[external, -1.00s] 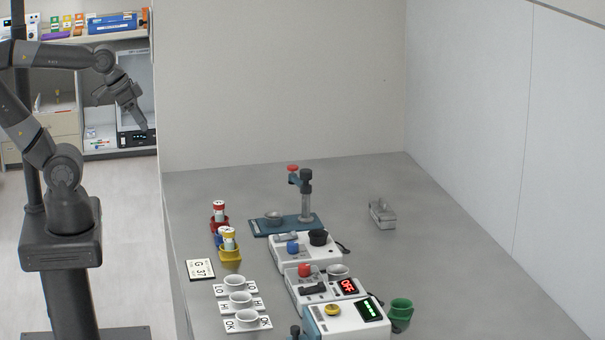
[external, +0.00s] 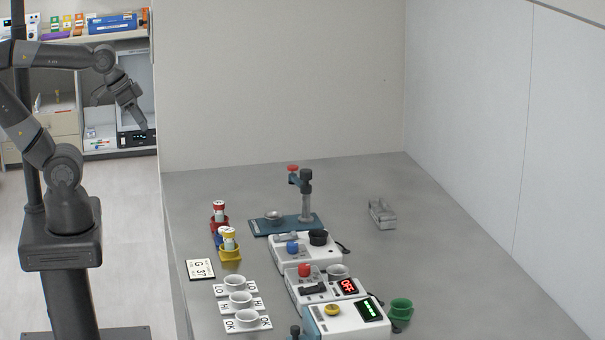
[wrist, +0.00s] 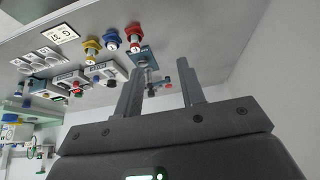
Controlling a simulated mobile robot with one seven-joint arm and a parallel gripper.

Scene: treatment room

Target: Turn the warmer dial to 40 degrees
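Three white devices stand on the grey table. The front one (external: 347,324) has a yellow knob (external: 332,309) and a lit green display whose reading is too small to tell. The middle one (external: 312,287) has a red knob (external: 305,270), a black handle and a red display reading OFF. The back one (external: 305,254) has a blue knob (external: 292,247) and a black round part on top. I cannot tell from any label which is the warmer. My gripper (external: 143,127) is off the table's left side, far from every knob. Its fingers are apart and empty in the wrist view (wrist: 161,76).
White bowls on lettered cards (external: 240,309), a "G 37" card (external: 200,269) and red, blue and yellow cups line the left. A blue-based stand (external: 290,225) is behind the devices. A green cup (external: 401,308) is to their right. The table's back and right are mostly clear.

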